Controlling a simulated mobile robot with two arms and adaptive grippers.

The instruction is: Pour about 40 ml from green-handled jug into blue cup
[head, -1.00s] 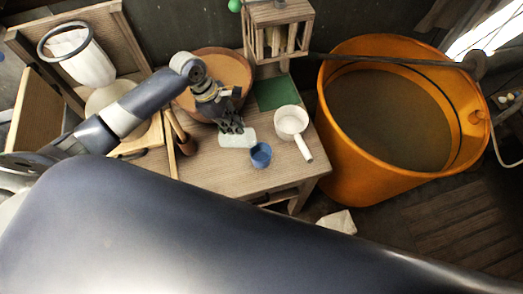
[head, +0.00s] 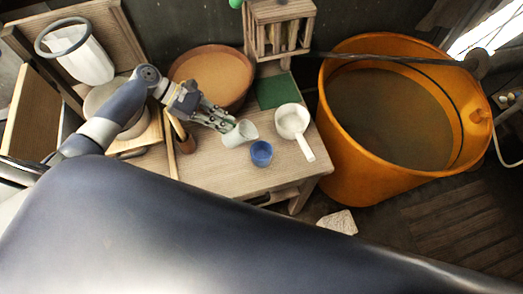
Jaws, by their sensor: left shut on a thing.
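A pale grey-green jug (head: 240,134) is at the fingertips of my left gripper (head: 226,122), over the middle of the table. The gripper is shut on it from the left, and the fingers hide the handle. The jug looks tilted, with its mouth towards the right. The blue cup (head: 261,153) stands upright on the table, just right of and nearer than the jug. I cannot make out any stream or the level in the cup. My right gripper is not in view.
A white pan (head: 292,122) with a handle stands right of the cup, by a green mat (head: 276,91). A brown bowl (head: 212,75) and a wooden rack (head: 281,28) are behind. A large orange tub (head: 345,170) stands right of the table (head: 215,175). The table's front is clear.

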